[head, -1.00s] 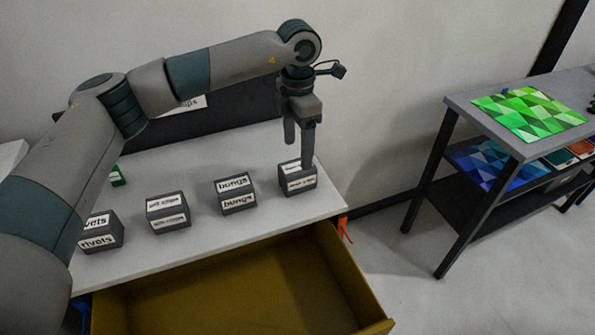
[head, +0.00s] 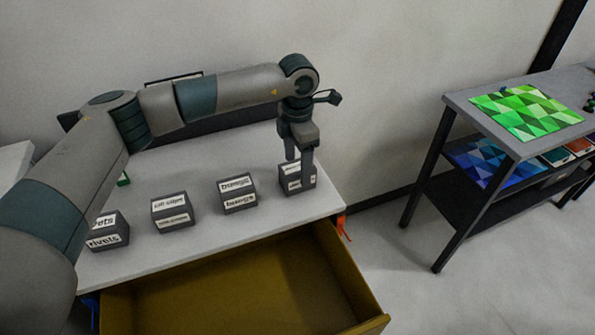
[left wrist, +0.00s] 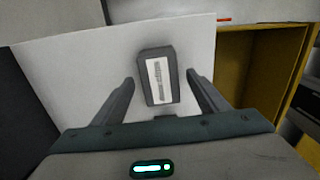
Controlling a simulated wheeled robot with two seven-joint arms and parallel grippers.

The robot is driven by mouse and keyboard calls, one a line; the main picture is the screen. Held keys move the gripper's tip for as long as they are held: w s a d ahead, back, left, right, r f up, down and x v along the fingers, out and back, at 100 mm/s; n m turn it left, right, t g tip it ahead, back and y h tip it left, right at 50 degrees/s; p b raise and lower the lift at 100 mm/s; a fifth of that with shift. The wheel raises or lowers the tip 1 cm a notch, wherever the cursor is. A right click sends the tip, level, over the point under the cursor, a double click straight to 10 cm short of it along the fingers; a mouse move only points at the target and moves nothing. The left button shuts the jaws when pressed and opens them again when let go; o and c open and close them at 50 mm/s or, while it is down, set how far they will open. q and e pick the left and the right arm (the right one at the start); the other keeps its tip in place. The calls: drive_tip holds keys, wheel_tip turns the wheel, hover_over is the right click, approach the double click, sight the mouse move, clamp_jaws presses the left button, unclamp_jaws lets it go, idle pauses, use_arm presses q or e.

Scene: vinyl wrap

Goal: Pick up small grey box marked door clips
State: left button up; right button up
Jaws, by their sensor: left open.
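The small grey box (head: 285,184) at the right end of the row on the table has white labels. Its print is too blurred and covered to read surely, but it looks like the door clips box. My left gripper (head: 299,168) points down over it, fingers open, one finger in front of part of the box. In the left wrist view the box (left wrist: 144,82) lies ahead between the two open fingers (left wrist: 162,92), with a gap on each side. My right gripper is not in view.
More grey boxes stand in a row to the left: bungs (head: 238,197), one with a blurred label (head: 172,213), and rivets (head: 108,238). An open yellow drawer (head: 235,290) juts out below the table edge. A dark-framed shelf table (head: 455,101) stands at the right.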

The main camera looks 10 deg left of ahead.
use_arm(q)
drive_tip(key=shift+f+p, duration=0.3)
drive_tip(key=shift+f, duration=0.9)
drive_tip(key=c, duration=1.3)
drive_tip(key=shift+o, duration=0.2)
